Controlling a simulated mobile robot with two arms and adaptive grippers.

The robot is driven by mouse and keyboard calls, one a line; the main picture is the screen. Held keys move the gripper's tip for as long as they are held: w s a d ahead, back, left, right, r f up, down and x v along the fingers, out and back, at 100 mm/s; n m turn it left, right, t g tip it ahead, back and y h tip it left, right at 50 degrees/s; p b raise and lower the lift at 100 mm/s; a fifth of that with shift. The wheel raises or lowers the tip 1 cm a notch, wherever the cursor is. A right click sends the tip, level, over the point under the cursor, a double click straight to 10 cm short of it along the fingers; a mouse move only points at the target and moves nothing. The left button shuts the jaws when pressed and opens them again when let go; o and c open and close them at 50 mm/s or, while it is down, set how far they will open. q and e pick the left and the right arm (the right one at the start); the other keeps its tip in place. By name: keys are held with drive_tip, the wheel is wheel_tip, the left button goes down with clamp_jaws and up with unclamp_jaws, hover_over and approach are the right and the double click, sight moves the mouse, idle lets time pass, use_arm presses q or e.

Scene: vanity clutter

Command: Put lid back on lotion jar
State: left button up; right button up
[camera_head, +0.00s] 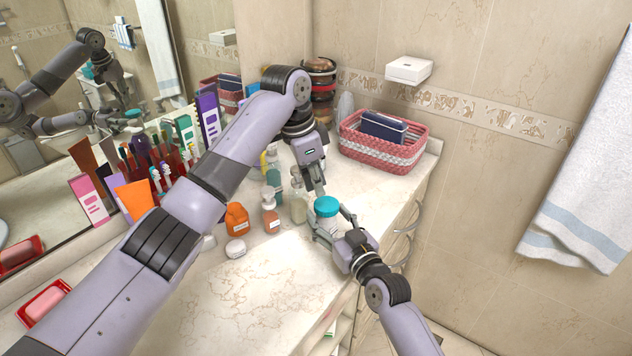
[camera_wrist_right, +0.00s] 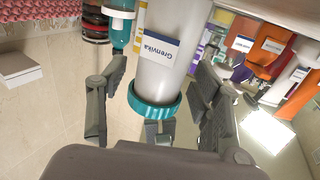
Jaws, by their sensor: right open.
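The white lotion jar (camera_head: 325,225) stands near the counter's right edge, with its teal lid (camera_head: 326,206) at its top. I cannot tell whether the lid is fully seated. In the right wrist view the white body (camera_wrist_right: 165,60) has a "Grenvika" label, and the teal lid (camera_wrist_right: 153,106) is at the near end. My right gripper (camera_head: 333,224) is open, with its fingers on either side of the jar. My left gripper (camera_head: 316,188) hangs just above and behind the lid, apparently apart from it; its finger gap is unclear.
Several bottles crowd behind and left of the jar, including an orange bottle (camera_head: 237,219) and a pump bottle (camera_head: 271,216). A pink basket (camera_head: 385,150) is at the back right. The front counter is clear.

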drive_tip(key=v, duration=1.2)
